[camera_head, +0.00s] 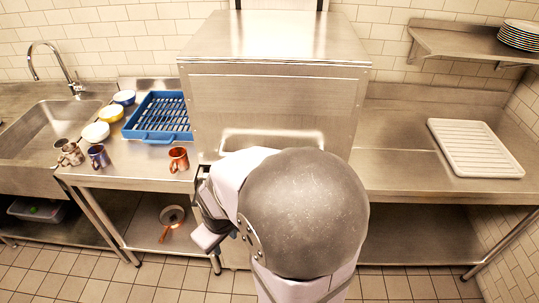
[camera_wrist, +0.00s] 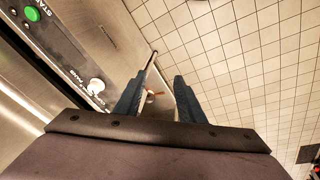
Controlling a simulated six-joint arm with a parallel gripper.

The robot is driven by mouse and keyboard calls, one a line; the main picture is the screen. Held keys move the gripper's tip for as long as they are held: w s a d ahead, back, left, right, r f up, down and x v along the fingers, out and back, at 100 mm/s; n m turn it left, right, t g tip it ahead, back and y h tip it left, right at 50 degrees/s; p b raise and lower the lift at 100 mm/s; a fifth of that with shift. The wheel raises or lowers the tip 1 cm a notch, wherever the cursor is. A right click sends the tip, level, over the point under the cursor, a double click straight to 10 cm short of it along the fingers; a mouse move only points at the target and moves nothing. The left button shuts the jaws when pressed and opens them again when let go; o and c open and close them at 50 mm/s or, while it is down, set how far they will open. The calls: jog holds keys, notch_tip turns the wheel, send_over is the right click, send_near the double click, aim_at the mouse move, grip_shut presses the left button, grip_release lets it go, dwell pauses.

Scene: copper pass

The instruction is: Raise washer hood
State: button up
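The washer hood (camera_head: 270,100) is a large boxy stainless-steel cover in the middle of the head view. Its flat front faces me, with a pale horizontal recess or bar low on it, partly hidden by my arm. The hood appears to be down at counter level. My gripper (camera_head: 212,232) is low in front of the washer's left side, partly hidden by my arm. In the wrist view my gripper (camera_wrist: 158,98) has its two dark fingers apart with nothing between them. The washer's front panel (camera_wrist: 60,60), with a green button and a white knob, lies left of the fingers.
The left counter holds a blue rack (camera_head: 160,118), several bowls, a copper mug (camera_head: 178,159) and other mugs beside the sink (camera_head: 45,130). A copper pan (camera_head: 170,218) is on the shelf below. A white tray (camera_head: 474,148) lies on the otherwise clear right counter. Plates (camera_head: 520,35) sit on a wall shelf.

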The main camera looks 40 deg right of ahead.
jog(key=w+d+f+n+t+h+b, duration=0.15)
jog(key=w+d+n+t+b, duration=0.3)
jog(key=d, duration=0.55)
jog(key=w+d+n+t+h+b, duration=0.2)
jog(key=w+d+n+t+b, duration=0.3)
jog(key=d, duration=0.6)
jog(key=d+r+n+t+h+b, duration=0.1)
jog(key=d+r+n+t+h, duration=0.15)
jog(key=d, duration=0.25)
jog(key=shift+m+y, duration=0.4)
jog(key=shift+y, duration=0.1)
jog(key=shift+p+x, duration=1.15)
jog(key=shift+x, duration=2.1)
jog(key=shift+r, duration=0.1)
jog(key=shift+c, duration=0.4)
grip_shut()
